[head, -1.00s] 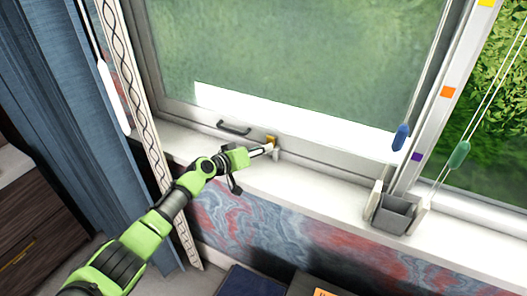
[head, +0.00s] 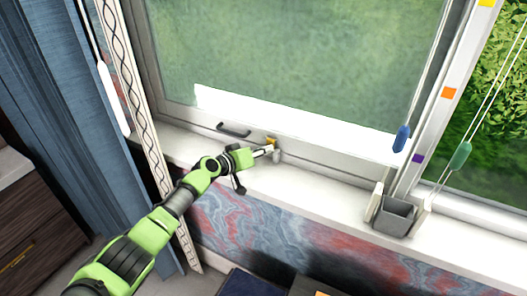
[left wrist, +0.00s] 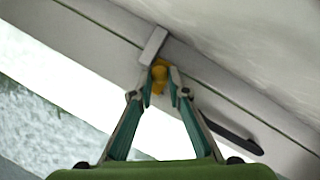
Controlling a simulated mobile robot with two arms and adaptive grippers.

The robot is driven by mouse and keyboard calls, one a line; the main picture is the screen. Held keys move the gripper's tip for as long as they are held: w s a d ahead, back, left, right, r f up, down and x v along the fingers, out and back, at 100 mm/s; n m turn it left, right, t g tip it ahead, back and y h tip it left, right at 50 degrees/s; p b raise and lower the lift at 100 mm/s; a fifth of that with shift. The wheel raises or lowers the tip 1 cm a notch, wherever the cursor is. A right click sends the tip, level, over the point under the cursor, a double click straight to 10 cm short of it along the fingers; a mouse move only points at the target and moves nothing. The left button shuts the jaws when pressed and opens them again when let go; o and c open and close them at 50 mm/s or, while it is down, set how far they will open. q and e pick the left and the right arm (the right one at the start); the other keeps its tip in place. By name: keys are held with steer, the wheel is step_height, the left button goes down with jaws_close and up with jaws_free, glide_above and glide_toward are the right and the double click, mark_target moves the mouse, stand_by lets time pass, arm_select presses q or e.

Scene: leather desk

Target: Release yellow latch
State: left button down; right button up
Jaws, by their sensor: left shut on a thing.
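The yellow latch (head: 271,140) is a small piece on the lower frame of the window, just right of the dark handle. In the left wrist view the yellow latch (left wrist: 159,72) shows between my fingertips. My left gripper (head: 268,150) reaches it from the left and is shut on it; the gripper also shows in the left wrist view (left wrist: 160,88). A grey-white catch block (left wrist: 154,45) sits just beyond the latch. The fingers and catch partly hide the latch. My right gripper is not in view.
A dark handle (head: 234,130) is on the window frame left of the latch. A grey open box (head: 395,216) stands on the white sill (head: 310,192) at right. Blue (head: 401,138) and green (head: 460,156) cord pulls hang nearby. A blue curtain (head: 60,120) hangs at left.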

arm_select(q)
steer(key=shift+r+p, duration=0.2)
steer(key=shift+p, duration=0.4)
steer(key=r+g+y+p, duration=0.1)
steer(key=p, duration=0.3)
steer(key=shift+s+r+g, duration=0.1)
steer(key=shift+s+g, duration=0.05)
steer(key=shift+g, duration=0.25)
steer(key=shift+r+n+g+y+p, duration=0.1)
steer(key=shift+n+g+y+p, duration=0.25)
steer(key=shift+g+p, duration=0.25)
steer(key=shift+g+y, duration=0.25)
steer(key=shift+g, duration=0.05)
steer(key=shift+g+b, duration=0.5)
steer(key=shift+b, duration=0.3)
steer(key=shift+r+g+y+b, duration=0.1)
steer(key=shift+g+y+b, duration=0.25)
steer(key=shift+b, duration=0.65)
steer(key=shift+s+r+g+y+b, duration=0.1)
steer(key=shift+r+g+y+b, duration=0.2)
steer(key=shift+b, duration=0.7)
